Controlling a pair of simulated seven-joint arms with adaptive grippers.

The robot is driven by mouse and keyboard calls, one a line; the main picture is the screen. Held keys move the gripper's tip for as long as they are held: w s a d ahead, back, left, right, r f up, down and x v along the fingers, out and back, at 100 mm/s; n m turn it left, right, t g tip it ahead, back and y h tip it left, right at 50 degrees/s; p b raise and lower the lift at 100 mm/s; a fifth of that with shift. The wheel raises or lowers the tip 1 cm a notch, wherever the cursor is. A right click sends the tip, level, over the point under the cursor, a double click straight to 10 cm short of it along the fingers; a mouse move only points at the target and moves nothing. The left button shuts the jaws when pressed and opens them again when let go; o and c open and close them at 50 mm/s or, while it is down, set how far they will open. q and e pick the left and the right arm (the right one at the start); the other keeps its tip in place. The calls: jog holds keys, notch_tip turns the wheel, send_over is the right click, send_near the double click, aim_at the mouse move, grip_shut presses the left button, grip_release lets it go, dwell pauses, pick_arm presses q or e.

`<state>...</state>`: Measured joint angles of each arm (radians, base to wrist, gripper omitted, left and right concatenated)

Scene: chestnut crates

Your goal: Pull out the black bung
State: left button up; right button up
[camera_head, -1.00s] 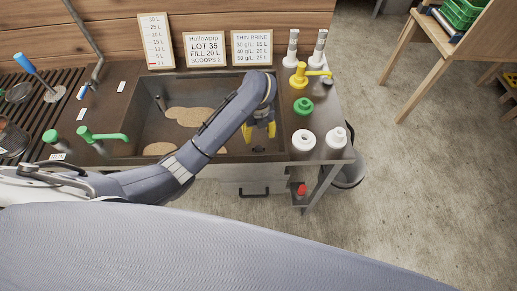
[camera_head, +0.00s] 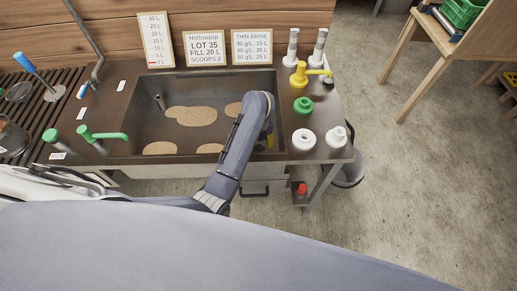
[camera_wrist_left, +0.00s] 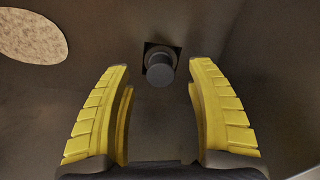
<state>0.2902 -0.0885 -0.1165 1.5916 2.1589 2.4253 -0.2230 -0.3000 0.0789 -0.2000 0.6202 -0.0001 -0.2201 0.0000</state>
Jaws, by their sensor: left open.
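The black bung (camera_wrist_left: 160,72) is a short dark cylinder in a dark square recess in the basin floor, seen in the left wrist view. In the head view I cannot make it out clearly beside my arm. My left gripper (camera_head: 269,141) is low in the front right part of the sink basin (camera_head: 150,128). In the left wrist view its yellow ribbed fingers are open and spread, one on each side of the bung, with clear gaps and nothing held. My right gripper is not in view.
Several tan patches (camera_head: 197,116) lie on the basin floor. A yellow tap (camera_head: 299,76), a green ring-shaped piece (camera_head: 303,105) and white pieces (camera_head: 303,140) stand on the right ledge. A green tap (camera_head: 100,136) reaches over the left rim. Basin walls surround the gripper.

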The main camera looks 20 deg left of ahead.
aim_at(259, 147)
pick_arm(q)
jog(key=shift+f, duration=1.7)
grip_shut()
jog(key=c, duration=1)
grip_release()
grip_shut()
jog(key=shift+r, duration=0.65)
